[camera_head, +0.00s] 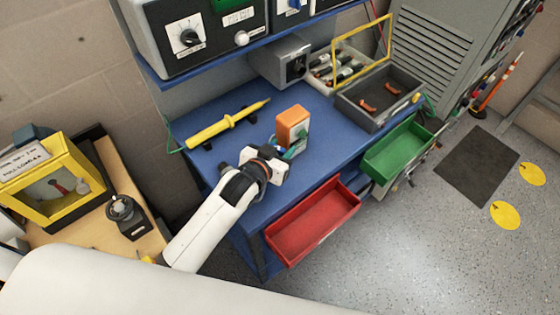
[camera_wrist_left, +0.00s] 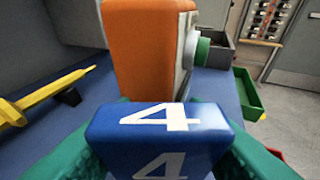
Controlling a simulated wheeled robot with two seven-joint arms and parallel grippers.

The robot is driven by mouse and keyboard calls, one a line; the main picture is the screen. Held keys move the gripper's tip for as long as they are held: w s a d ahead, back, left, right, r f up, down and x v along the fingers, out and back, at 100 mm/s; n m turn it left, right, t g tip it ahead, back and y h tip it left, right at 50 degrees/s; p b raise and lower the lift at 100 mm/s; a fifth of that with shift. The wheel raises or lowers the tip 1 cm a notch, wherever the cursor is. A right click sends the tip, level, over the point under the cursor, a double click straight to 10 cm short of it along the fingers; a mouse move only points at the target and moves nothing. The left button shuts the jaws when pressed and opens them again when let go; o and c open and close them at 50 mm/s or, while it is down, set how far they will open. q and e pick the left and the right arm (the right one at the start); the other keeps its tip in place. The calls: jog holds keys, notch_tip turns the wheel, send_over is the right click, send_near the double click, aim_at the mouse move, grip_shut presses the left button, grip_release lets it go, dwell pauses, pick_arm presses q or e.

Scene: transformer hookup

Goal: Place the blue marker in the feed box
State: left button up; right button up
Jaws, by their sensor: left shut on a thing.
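My left gripper (camera_head: 291,152) is over the blue bench, shut on the blue marker (camera_wrist_left: 158,135), a block with a white 4 on its faces. The marker fills the lower middle of the left wrist view between my green fingers. In the head view it is mostly hidden by the gripper. An orange and grey block (camera_head: 293,124) stands just beyond it; it also shows in the left wrist view (camera_wrist_left: 145,50). An open grey box (camera_head: 378,97) with a raised yellow-framed lid holds orange pieces; I cannot tell if it is the feed box. My right gripper is not in view.
A yellow probe (camera_head: 226,124) lies on black supports at the bench's left. A red drawer (camera_head: 313,222) and a green drawer (camera_head: 398,149) stand open at the front. A grey case (camera_head: 280,60) and a tray of dark cylinders (camera_head: 336,70) are at the back.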

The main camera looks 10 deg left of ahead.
pick_arm(q)
jog(key=shift+f, duration=3.2)
jog(key=shift+f, duration=0.2)
jog(key=o, duration=0.9)
jog(key=shift+o, duration=0.2)
jog(key=shift+r, duration=0.1)
